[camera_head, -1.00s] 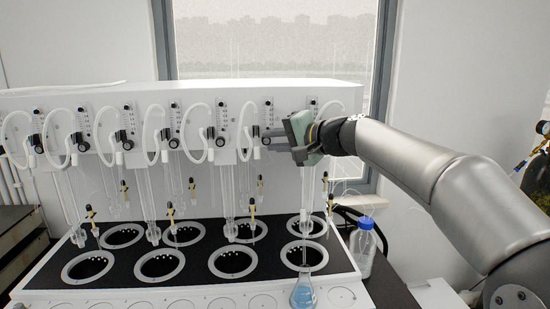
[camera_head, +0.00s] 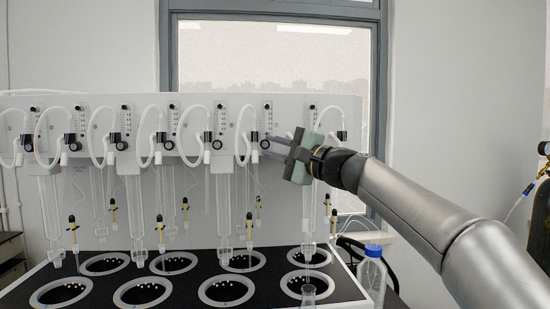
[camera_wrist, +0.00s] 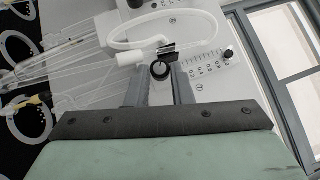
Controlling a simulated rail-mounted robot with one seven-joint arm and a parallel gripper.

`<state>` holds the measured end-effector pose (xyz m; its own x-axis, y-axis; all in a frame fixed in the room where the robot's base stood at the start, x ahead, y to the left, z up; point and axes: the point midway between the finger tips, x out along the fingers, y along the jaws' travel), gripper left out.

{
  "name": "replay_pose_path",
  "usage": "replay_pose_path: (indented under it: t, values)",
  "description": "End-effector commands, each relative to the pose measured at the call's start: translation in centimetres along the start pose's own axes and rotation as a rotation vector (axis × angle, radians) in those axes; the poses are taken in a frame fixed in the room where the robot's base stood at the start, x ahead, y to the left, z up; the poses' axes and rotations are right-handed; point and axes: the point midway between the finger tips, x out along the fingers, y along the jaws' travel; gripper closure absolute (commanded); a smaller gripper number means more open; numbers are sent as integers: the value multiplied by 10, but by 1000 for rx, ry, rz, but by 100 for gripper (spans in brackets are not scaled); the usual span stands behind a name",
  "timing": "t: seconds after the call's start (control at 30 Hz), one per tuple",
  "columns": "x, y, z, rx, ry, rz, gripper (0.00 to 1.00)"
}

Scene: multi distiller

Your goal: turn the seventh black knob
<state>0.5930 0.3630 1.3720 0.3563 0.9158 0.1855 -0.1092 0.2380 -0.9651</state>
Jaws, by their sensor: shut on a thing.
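The distiller (camera_head: 190,105) carries a row of black knobs, each beside a small flow scale and a white looped tube. My gripper (camera_head: 268,143) is at the right part of this row, with its fingers around a black knob (camera_head: 265,142). In the wrist view the two fingers stand either side of the same knob (camera_wrist: 160,70), which has a light mark on its face, and are shut on it. Another knob (camera_head: 216,144) is left of it. A black piece (camera_head: 342,135) shows right of my gripper. I cannot tell which number the held knob has.
Glass tubes with yellow-tipped valves hang below the knobs over a black-topped base (camera_head: 200,290) with round openings. A blue-capped bottle (camera_head: 371,272) stands right of the base. A window (camera_head: 275,80) is behind; a dark cylinder (camera_head: 540,215) is at the far right.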

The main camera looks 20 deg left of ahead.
Motion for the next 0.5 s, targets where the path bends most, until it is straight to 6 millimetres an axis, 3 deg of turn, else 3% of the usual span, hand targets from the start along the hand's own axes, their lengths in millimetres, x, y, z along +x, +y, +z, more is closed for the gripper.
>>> replay_pose_path:
  t: [0.4,0.43,0.5]
  values:
    - [0,1,-1,6,1,-2,100]
    - [0,1,-1,6,1,-2,71]
    - [0,1,-1,5,1,-3,58]
